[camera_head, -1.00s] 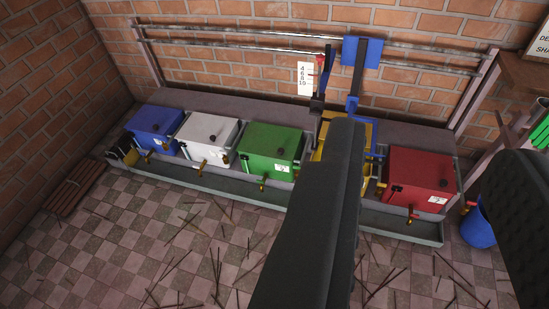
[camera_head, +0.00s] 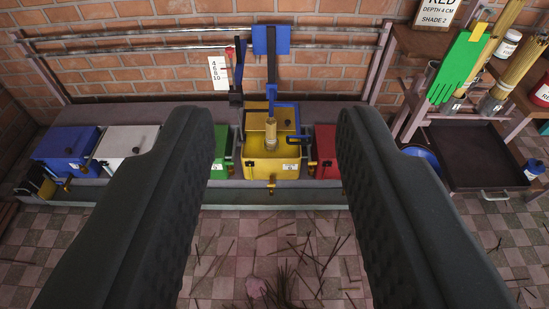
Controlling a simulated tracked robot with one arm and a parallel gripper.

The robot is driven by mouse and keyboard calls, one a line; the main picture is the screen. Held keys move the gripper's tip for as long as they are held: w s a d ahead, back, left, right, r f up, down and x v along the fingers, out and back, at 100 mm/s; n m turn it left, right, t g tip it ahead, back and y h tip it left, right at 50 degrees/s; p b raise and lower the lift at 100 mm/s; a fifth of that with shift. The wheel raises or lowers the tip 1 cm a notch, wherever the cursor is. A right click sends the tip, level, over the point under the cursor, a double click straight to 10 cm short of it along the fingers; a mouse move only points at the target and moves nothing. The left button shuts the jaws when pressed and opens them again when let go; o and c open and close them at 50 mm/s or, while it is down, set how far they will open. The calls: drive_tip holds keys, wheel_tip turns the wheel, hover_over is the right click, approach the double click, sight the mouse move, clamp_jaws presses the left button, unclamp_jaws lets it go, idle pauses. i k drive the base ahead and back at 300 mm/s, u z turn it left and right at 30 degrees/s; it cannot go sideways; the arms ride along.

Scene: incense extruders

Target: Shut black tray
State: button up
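The black tray (camera_head: 474,155) is at the right of the view, below the wooden shelf unit. It sticks out over the floor, and its inside looks empty. A light handle (camera_head: 496,196) is on its front edge. My gripper (camera_head: 275,118) is open and empty, with its two dark fingers wide apart in the foreground. The tray lies to the right of the right finger, farther off and not touched.
A row of coloured boxes, with an open yellow box (camera_head: 270,165) in the middle, stands along the brick wall. A blue bucket (camera_head: 423,158) is left of the tray. A small blue-and-white jar (camera_head: 534,170) is at its right. Sticks litter the tiled floor.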

sight(472, 156)
drive_tip(key=z, duration=0.75)
drive_tip(key=i, duration=1.3)
drive_tip(key=z, duration=0.5)
